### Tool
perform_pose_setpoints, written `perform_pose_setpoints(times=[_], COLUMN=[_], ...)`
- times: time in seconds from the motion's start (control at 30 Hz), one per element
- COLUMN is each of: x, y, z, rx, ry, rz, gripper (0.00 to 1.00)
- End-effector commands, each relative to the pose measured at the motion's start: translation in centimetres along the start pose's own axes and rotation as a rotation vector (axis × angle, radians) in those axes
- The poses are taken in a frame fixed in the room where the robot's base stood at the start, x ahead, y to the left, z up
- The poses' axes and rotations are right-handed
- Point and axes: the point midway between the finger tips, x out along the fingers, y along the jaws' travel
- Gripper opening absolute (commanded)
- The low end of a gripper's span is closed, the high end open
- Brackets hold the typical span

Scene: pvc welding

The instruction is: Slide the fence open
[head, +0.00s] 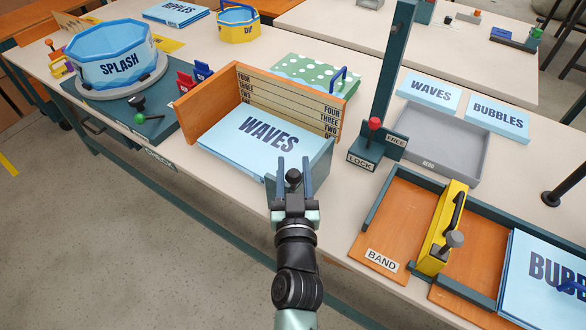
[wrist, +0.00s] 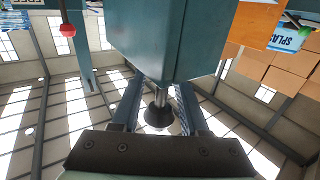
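The teal fence (head: 323,163) stands along the near right side of the light-blue WAVES panel (head: 258,135), which lies in an orange corner frame (head: 202,107) with a row-marked back wall. A dark round knob (head: 293,176) is at the fence's near side. My gripper (head: 293,168) is there with its fingers apart on either side of the knob. In the wrist view the knob (wrist: 159,113) shows between the two fingers (wrist: 158,105), with a slim gap on each side. The teal block of the fence (wrist: 165,40) fills the space beyond. Contact with the knob is unclear.
A teal post with a red-knobbed lever (head: 374,124), between LOCK and FREE signs, stands right of the fence. The orange BAND fixture (head: 395,225) with a yellow clamp (head: 441,228) is at the near right. A grey tray (head: 432,140) lies behind. Bare tabletop separates them.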

Motion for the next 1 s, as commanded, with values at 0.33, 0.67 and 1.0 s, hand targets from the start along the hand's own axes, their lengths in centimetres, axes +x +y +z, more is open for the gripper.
perform_pose_setpoints(times=[0.33,0.67,1.0], x=[-0.6,-5.9,-11.6], y=[-0.1,-0.1,-0.1], z=[0.4,0.7,0.4], rx=[0.001,0.002,0.001], ry=[-0.007,-0.008,-0.007], rz=[-0.001,-0.002,-0.003], gripper=[0.43,0.43,0.43])
